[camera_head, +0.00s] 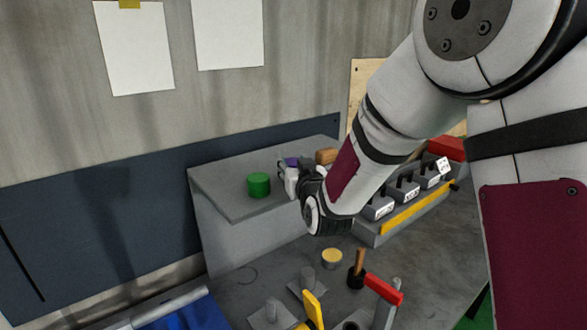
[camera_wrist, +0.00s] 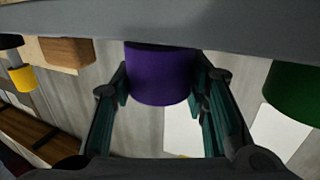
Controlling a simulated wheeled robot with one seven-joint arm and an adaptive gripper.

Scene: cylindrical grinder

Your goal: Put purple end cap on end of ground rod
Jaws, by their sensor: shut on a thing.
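The purple end cap (camera_wrist: 160,75) sits between the two fingers of my gripper (camera_wrist: 161,88) in the wrist view. My gripper is shut on it. In the head view the cap (camera_head: 292,161) shows only as a small purple patch beside my gripper (camera_head: 287,172), at the raised grey shelf. The wrist view shows the cap close against the grey shelf surface; I cannot tell whether it touches. A light grey rod-like piece (camera_head: 172,304) lies by a blue thing at the lower left of the head view. I cannot tell for sure that it is the ground rod.
A green cylinder (camera_head: 259,185) stands on the shelf (camera_head: 222,187) left of my gripper, and a brown wooden piece (camera_head: 326,156) is to its right. Labelled grey blocks (camera_head: 403,188) stand further right. A yellow-topped disc (camera_head: 332,258) and red-handled tool (camera_head: 383,289) are below.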

